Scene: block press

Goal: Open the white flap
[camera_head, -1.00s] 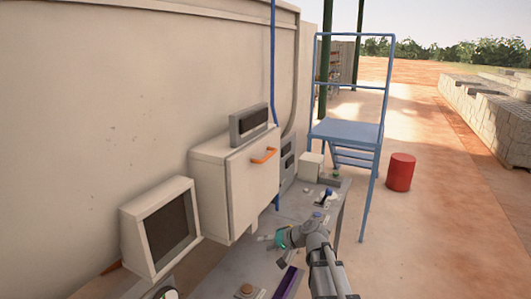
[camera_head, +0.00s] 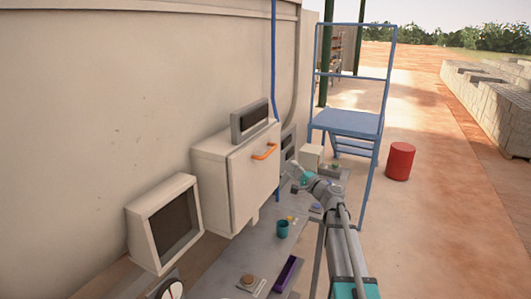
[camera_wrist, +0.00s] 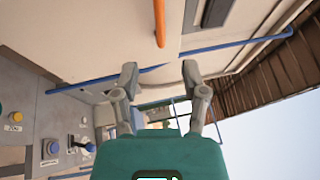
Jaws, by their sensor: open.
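The white flap (camera_head: 255,185) is the front of a white wall box and looks closed. An orange handle (camera_head: 264,151) sits near its top edge. My gripper (camera_head: 291,176) is open and empty, to the right of the flap and a little below the handle. In the wrist view my gripper (camera_wrist: 160,70) has its two fingers spread apart. The orange handle (camera_wrist: 159,22) shows beyond the fingers there, with the pale flap (camera_wrist: 100,35) beside it. The fingers look apart from the handle.
A grey display box (camera_head: 249,121) stands on top of the white box. A white-framed dark screen (camera_head: 174,224) is at its left. Below is a grey bench (camera_head: 225,265) with a teal cup (camera_head: 283,228) and a purple tray (camera_head: 287,273). A blue ladder platform (camera_head: 345,122) stands behind.

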